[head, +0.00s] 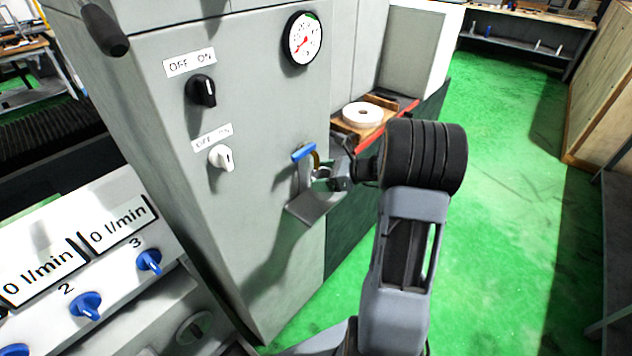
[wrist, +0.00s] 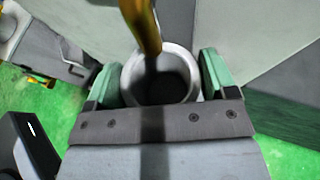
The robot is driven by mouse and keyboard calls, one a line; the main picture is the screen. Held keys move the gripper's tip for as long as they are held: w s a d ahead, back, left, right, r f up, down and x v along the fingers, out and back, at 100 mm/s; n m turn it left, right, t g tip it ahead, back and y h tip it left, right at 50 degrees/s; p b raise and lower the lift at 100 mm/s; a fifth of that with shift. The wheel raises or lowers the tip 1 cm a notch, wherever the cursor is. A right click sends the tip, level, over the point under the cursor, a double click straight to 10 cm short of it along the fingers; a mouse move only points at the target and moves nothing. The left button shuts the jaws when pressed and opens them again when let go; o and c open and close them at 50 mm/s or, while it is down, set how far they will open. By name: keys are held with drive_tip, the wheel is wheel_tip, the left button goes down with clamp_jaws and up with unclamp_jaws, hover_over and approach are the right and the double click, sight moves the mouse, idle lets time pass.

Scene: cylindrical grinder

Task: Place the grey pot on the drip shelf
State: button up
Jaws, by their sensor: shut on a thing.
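The grey pot (wrist: 178,88) is a round, open cup between the green fingers of my gripper (wrist: 165,84) in the wrist view. The fingers are closed against its two sides. A brass tap spout (wrist: 142,25) hangs over its mouth and hides part of the rim. In the head view, my gripper (head: 322,178) is under the tap with the blue handle (head: 303,153), beside the grey machine cabinet. The drip shelf (head: 317,207) juts from the cabinet just below my gripper. The pot is too small there to tell whether it touches the shelf.
The cabinet front (head: 255,150) carries a gauge (head: 302,38), a black knob (head: 201,90) and a white knob (head: 221,157). A white ring (head: 363,114) lies on a wooden tray behind my arm. Green floor (head: 500,200) to the right is clear.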

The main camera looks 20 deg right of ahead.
drive_tip(key=shift+w+a, duration=0.7)
drive_tip(key=shift+a, duration=0.1)
drive_tip(key=shift+f, duration=1.75)
drive_tip(key=shift+f, duration=0.2)
drive_tip(key=o, duration=0.9)
